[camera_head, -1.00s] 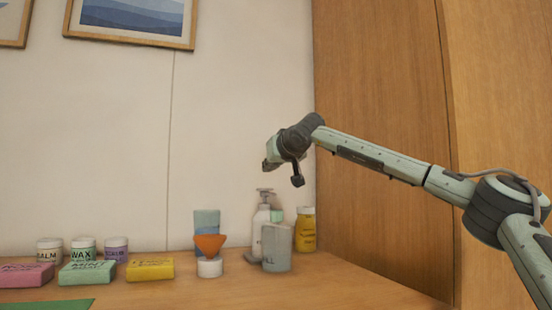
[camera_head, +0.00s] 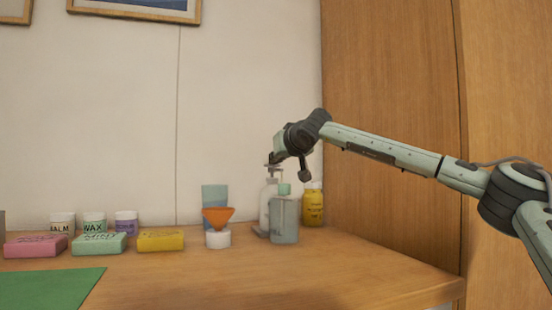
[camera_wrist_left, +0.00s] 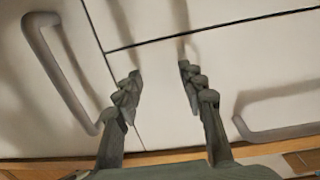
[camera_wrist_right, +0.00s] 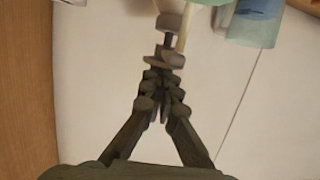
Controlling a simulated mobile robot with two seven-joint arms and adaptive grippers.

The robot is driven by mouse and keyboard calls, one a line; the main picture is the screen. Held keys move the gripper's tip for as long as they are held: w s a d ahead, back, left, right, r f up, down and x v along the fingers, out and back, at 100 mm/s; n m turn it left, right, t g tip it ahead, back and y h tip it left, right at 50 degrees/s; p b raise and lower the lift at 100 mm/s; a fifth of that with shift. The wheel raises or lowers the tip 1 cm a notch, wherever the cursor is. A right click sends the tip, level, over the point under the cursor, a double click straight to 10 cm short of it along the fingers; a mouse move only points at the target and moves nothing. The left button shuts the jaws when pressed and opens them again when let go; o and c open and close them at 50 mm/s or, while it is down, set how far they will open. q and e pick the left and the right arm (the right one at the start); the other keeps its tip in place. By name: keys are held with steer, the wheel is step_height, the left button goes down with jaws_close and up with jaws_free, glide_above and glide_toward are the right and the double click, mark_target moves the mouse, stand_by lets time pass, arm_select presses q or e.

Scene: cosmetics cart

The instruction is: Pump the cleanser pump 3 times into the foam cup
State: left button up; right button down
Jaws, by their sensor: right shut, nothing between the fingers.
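The white cleanser pump bottle (camera_head: 265,207) stands upright at the back right of the table, partly hidden by a grey-green REFILL bottle. Its pump head (camera_wrist_right: 170,22) shows near the top of the right wrist view. My right gripper (camera_head: 276,158) is shut and empty, pointing down right at the pump head; I cannot tell whether they touch. Its fingertips also show together in the right wrist view (camera_wrist_right: 163,100). My left gripper (camera_wrist_left: 158,70) is open and empty before white drawers.
The grey-green bottle (camera_head: 285,222) with a green cap stands in front of the pump. A yellow jar (camera_head: 313,206) is right of it. The orange funnel (camera_head: 217,215) sits over a white jar. Soap bars (camera_head: 160,240) and small jars line the left.

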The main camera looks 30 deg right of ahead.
steer(key=shift+f, duration=0.5)
arm_select(q)
steer(key=shift+s+d+r+t+h, duration=0.15)
steer(key=shift+d+r+t, duration=0.1)
steer(key=shift+r, duration=0.35)
steer(key=shift+w+d+r+t+h, duration=0.15)
steer(key=shift+d+r+t, duration=0.1)
steer(key=shift+r, duration=0.3)
steer(key=shift+s, duration=0.1)
